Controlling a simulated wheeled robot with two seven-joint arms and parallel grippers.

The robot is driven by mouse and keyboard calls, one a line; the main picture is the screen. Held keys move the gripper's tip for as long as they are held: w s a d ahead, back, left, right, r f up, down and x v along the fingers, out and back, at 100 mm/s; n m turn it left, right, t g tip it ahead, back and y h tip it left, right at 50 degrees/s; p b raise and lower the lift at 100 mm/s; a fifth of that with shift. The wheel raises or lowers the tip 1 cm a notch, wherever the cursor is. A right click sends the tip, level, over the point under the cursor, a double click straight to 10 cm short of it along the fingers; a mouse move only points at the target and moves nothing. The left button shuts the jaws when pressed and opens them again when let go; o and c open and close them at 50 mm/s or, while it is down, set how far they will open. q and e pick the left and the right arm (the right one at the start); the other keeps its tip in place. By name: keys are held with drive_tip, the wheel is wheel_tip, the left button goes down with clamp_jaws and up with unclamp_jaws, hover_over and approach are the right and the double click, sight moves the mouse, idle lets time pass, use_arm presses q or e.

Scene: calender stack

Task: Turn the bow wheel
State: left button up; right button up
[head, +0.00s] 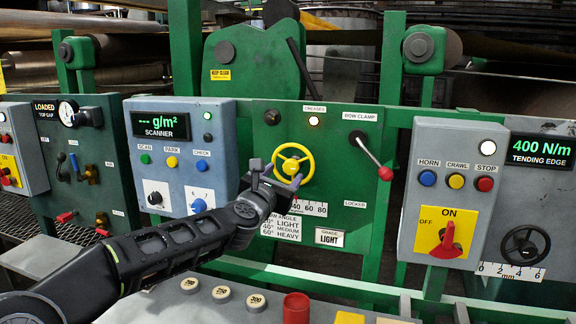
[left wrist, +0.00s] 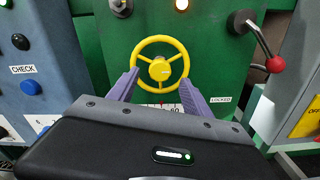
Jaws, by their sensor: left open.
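The bow wheel is a yellow handwheel (head: 293,163) on the green panel, above a scale with numbers. My left gripper (head: 277,176) is just in front of its lower left side in the head view. In the left wrist view the yellow wheel (left wrist: 160,67) lies straight ahead, and the gripper's two purple fingers (left wrist: 156,84) are apart, one near each lower side of the rim. I cannot tell whether they touch it. The bow clamp lever (head: 374,157) with a red knob slants down to the right, near the "LOCKED" label (head: 355,204). My right gripper is not in view.
The grey scanner box (head: 180,158) stands left of the wheel. The grey button box (head: 455,185) with a red switch stands right. A shelf in front holds round weights (head: 222,293) and a red cylinder (head: 296,308). A lamp (head: 314,121) glows above the wheel.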

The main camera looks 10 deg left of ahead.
sight(289, 168)
use_arm(q)
drive_tip(key=w, duration=0.2)
drive_tip(key=w+p, duration=0.1)
drive_tip(key=shift+w+d+r, duration=0.15)
drive_tip(key=shift+w, duration=0.2)
drive_tip(key=shift+w+p, duration=0.3)
drive_tip(key=shift+w, duration=0.05)
drive_tip(key=shift+c, duration=0.4)
clamp_jaws()
